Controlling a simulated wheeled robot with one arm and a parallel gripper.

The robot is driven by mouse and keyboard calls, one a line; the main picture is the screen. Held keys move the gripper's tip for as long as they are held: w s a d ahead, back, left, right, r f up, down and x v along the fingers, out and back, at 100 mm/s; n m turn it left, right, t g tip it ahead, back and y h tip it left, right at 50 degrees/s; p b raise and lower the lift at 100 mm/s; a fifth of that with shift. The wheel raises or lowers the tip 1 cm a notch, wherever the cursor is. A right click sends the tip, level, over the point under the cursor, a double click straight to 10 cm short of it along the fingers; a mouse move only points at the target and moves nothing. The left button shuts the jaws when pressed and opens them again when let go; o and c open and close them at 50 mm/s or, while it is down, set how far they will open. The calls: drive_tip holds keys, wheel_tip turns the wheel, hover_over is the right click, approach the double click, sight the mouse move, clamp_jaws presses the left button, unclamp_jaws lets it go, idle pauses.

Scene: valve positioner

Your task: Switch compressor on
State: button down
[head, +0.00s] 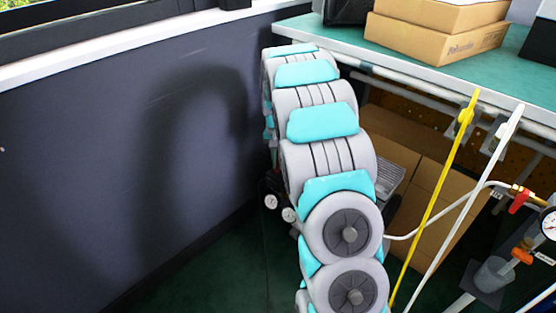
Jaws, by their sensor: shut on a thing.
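The compressor stands low on the floor under the table, mostly hidden behind my arm. Two small round gauges (271,202) with dark parts around them show just left of my arm, and I take them to be on the compressor. A grey box-like part and a dark part show right of my arm. The compressor's switch cannot be seen. My arm, grey and turquoise, reaches from the bottom middle up and away towards the table's near left corner. My gripper is hidden behind the arm, so its fingers and anything in them cannot be seen.
A green-topped table (335,42) with cardboard boxes (430,38) stands at upper right. More cardboard boxes (425,205) sit beneath it. Yellow (440,185) and white hoses hang from it, near a red-handled valve (520,199) and a gauge (549,223). A dark wall (90,160) closes the left side.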

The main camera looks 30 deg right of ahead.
drive_tip(key=m+p, duration=0.1)
drive_tip(key=m, duration=0.4)
drive_tip(key=shift+m, duration=0.4)
idle(0.4)
drive_tip(key=c, duration=0.9)
unclamp_jaws()
drive_tip(key=shift+r, duration=0.1)
drive_tip(key=shift+r, duration=3.8)
